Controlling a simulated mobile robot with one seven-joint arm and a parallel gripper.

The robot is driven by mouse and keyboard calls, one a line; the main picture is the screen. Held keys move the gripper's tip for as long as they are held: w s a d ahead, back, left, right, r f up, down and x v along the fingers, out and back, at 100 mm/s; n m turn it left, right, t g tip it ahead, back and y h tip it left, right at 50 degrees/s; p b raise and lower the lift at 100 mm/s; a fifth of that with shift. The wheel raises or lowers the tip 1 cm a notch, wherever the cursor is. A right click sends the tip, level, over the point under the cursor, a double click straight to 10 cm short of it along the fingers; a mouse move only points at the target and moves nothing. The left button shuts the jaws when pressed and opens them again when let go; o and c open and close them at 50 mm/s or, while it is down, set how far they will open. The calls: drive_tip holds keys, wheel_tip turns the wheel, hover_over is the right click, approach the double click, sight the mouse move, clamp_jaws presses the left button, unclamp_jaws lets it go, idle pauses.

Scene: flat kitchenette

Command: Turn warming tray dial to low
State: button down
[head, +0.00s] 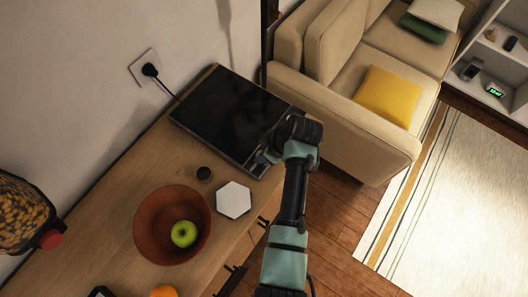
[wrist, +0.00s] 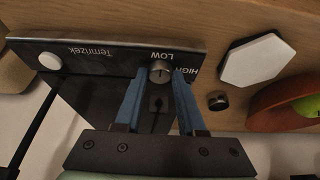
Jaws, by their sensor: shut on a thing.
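The warming tray (head: 232,112) is a flat black slab at the far end of the wooden counter. The dial's exact pointing is too small to tell. In the head view my gripper (head: 264,157) is at the tray's front edge, and the dial is hidden.
A white hexagonal piece (head: 233,200), a small dark round object (head: 204,173) and a brown bowl (head: 150,225) with a green apple (head: 184,233) stand nearby on the counter. A white knob (wrist: 50,61) is at the panel's other end. A beige sofa (head: 330,120) stands beyond the counter.

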idle(0.5)
drive_tip(key=c, duration=0.5)
unclamp_jaws()
drive_tip(key=b+v, duration=0.1)
drive_tip(key=v, duration=1.2)
drive_tip(key=shift+w, duration=0.15)
